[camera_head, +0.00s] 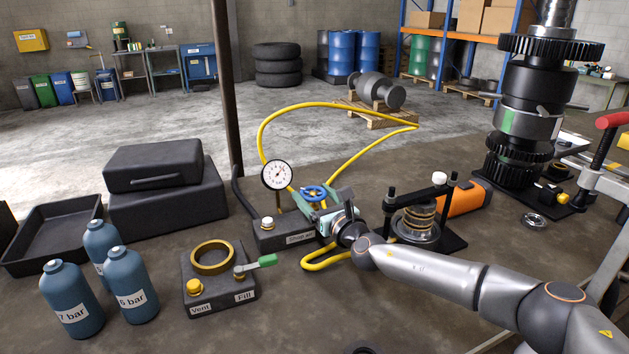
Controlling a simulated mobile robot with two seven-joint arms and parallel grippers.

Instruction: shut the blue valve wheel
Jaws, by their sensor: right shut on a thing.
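The blue valve wheel (313,192) stands on the dark block with the pressure gauge (277,175), near the middle of the table. My right gripper (319,202) reaches in from the right and is shut on the wheel's rim. The gripper and wrist partly hide the wheel and the block below it. My left gripper is not in view.
A yellow hose (345,106) loops up behind the gauge. In front left stands a Vent/Fill block with a brass ring (212,258) and a green-handled lever (260,262). Several blue bottles (72,300) stand at left. A spring clamp fixture (420,215) stands close right of my wrist.

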